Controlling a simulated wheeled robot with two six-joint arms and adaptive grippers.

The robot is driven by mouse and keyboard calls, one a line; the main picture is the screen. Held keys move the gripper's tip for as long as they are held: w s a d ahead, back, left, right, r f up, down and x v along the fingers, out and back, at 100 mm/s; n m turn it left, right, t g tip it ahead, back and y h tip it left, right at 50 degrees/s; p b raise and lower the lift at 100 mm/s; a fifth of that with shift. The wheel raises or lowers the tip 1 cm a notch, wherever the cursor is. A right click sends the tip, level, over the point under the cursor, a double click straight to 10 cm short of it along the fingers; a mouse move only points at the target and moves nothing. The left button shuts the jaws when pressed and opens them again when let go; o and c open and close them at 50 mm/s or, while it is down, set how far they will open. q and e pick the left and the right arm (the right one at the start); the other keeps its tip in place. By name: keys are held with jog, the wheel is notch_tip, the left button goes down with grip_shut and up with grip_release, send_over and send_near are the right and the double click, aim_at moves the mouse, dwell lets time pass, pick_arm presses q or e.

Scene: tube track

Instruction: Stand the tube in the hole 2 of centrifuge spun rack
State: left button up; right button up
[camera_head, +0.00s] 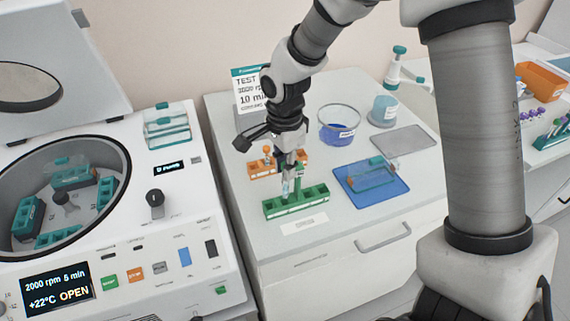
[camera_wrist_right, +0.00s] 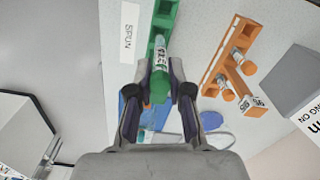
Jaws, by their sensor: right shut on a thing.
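The spun rack is a green block with square holes (camera_head: 283,209) on the bench, behind a white label (camera_head: 304,224). In the right wrist view the rack (camera_wrist_right: 164,18) lies ahead of my fingers, beside a label reading SPUN (camera_wrist_right: 129,32). My right gripper (camera_head: 289,172) points down at the rack. It is shut on a tube with a green cap (camera_wrist_right: 158,86) and a written label on its body (camera_wrist_right: 160,53). The tube's lower end is at the rack; I cannot tell whether it is inside a hole, or which one. My left gripper is not in view.
An orange rack (camera_head: 262,169) with orange-capped tubes stands just behind. A blue mat (camera_head: 371,202) with a clear teal-trimmed box lies to the right. A beaker of blue liquid (camera_head: 339,131) stands behind. The open centrifuge (camera_head: 115,180) is at the left.

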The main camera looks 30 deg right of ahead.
jog(key=shift+f, duration=0.4)
dwell(0.5)
jog(key=shift+f, duration=0.4)
jog(key=shift+f+b, duration=0.15)
jog(key=shift+b, duration=0.15)
jog(key=shift+f+b, duration=0.3)
jog(key=shift+f, duration=0.3)
jog(key=o, duration=0.9)
